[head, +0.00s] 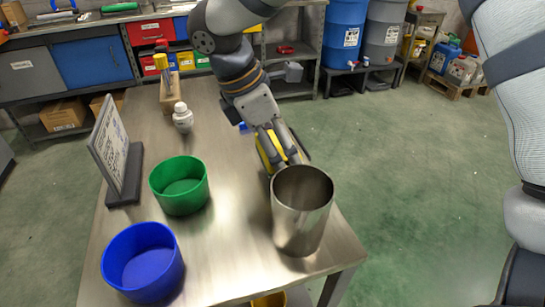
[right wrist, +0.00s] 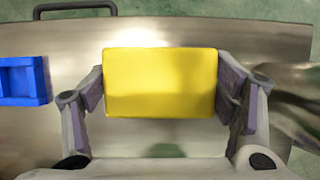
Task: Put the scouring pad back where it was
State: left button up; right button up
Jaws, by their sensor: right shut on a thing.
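The scouring pad is a yellow block (right wrist: 160,82) between the fingers of my right gripper in the right wrist view, with both fingers against its sides. In the head view, my right gripper (head: 275,147) is above the right part of the steel table, just behind a tall steel container (head: 300,215). Only a part of the yellow pad (head: 268,152) shows there, between the fingers. Its height above the table is hard to tell. A small blue tray (right wrist: 22,80) lies left of the pad in the right wrist view. My left gripper is not in view.
A green bowl (head: 180,190) and a blue bowl (head: 143,265) stand on the left of the table (head: 225,225). Behind them are an upright sign (head: 112,145), a white bottle (head: 182,118) and a wooden holder (head: 168,90). The table's middle is clear.

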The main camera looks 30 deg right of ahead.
jog(key=shift+f, duration=1.45)
jog(key=shift+f, duration=0.15)
jog(key=o, duration=1.1)
jog(key=v, duration=1.2)
jog(key=shift+a, duration=0.15)
